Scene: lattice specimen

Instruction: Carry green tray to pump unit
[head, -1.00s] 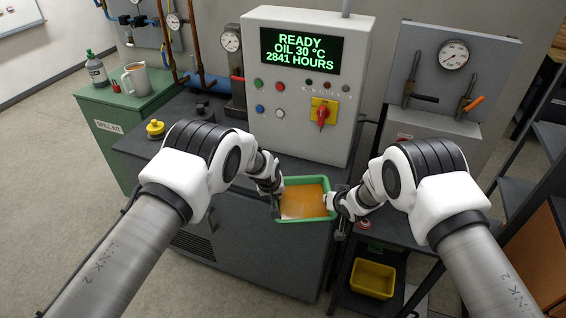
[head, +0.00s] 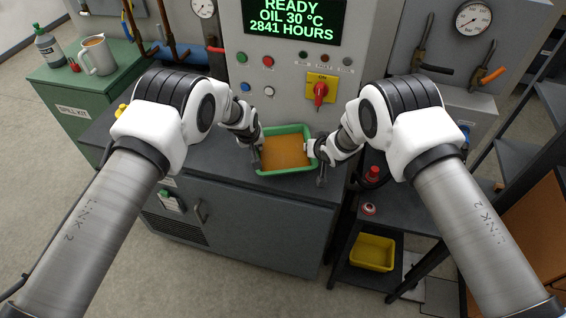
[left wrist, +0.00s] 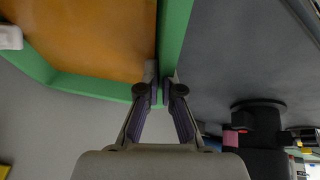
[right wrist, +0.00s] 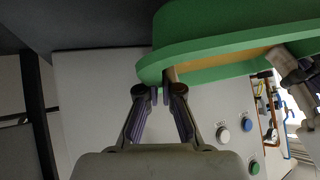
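The green tray (head: 263,166) holds orange-brown liquid or a flat orange-brown layer. In the head view it is held between my two arms, over the front of the grey pump unit's top (head: 215,160). I cannot tell if it touches that top. My left gripper (head: 257,150) is shut on the tray's left wall; the green wall also lies between its fingertips in the left wrist view (left wrist: 158,92). My right gripper (head: 316,160) is at the tray's right wall, and its fingertips are closed on the green rim in the right wrist view (right wrist: 166,92). The tray looks about level.
A control panel (head: 288,100) with a lit screen and a red-yellow switch (head: 320,90) rises behind the tray. A green cabinet (head: 75,85) with a mug (head: 97,57) stands left. A yellow bin (head: 372,252) sits on a low shelf at right. The top left of the tray is bare.

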